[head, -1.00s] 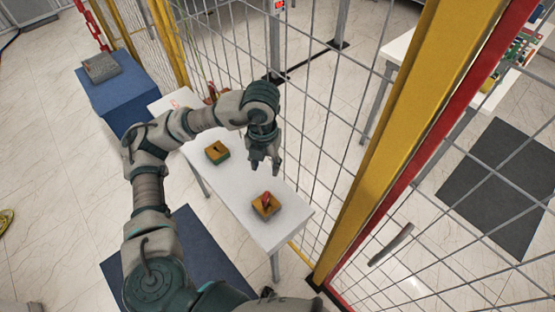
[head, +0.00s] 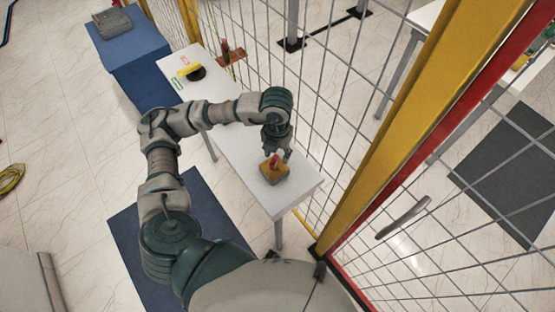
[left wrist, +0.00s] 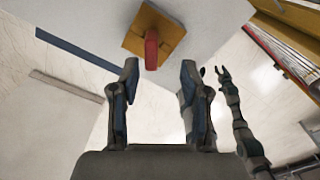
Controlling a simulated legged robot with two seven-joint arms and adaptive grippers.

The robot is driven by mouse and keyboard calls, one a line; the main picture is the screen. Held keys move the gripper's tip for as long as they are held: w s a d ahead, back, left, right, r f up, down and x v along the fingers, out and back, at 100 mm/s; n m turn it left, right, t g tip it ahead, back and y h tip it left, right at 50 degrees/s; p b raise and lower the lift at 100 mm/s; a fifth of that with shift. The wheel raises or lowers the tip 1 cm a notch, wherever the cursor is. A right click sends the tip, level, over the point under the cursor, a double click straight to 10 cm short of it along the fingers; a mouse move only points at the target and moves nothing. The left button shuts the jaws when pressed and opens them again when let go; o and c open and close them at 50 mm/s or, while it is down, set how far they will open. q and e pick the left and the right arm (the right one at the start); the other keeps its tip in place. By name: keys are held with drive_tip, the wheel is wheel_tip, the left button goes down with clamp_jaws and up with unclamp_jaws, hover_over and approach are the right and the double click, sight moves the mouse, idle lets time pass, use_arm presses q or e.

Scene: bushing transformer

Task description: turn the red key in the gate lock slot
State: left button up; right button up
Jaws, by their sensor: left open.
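The red key (head: 274,160) stands up from a yellow block (head: 275,175) near the front end of the white table. My left gripper (head: 277,148) is just behind the key, pointing down. In the left wrist view the red key (left wrist: 151,50) and yellow block (left wrist: 150,22) lie ahead of the open, empty fingers (left wrist: 160,78); I see no contact. A second two-fingered gripper, apparently my right one (left wrist: 222,76), shows small at the right; its opening is unclear. The right gripper is not in the head view.
The white table (head: 300,190) stands along the wire fence (head: 330,120) and yellow post (head: 420,120). A yellow-and-black item (head: 190,72) and a brown plate with a red upright (head: 229,57) are at the far end. A blue box (head: 138,55) stands beyond.

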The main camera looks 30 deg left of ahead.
sight(274, 159)
use_arm(q)
drive_tip(key=f, duration=0.1)
drive_tip(key=a+f, duration=0.1)
drive_tip(key=f, duration=0.2)
drive_tip(key=shift+a+f, duration=0.1)
drive_tip(key=shift+a, duration=0.25)
drive_tip(key=shift+a+f, duration=0.2)
drive_tip(key=shift+f, duration=0.25)
drive_tip(key=shift+d+r, duration=0.1)
drive_tip(key=shift+d, duration=0.75)
drive_tip(key=c, duration=0.8)
clamp_jaws()
drive_tip(key=shift+a, duration=0.6)
drive_tip(key=shift+d+m+b, duration=0.3)
drive_tip(key=shift+m+b, duration=0.6)
drive_tip(key=shift+m, duration=0.2)
drive_tip(key=m+b, duration=0.2)
drive_tip(key=m, duration=0.1)
drive_tip(key=shift+a, duration=0.15)
drive_tip(key=o, duration=0.8)
unclamp_jaws()
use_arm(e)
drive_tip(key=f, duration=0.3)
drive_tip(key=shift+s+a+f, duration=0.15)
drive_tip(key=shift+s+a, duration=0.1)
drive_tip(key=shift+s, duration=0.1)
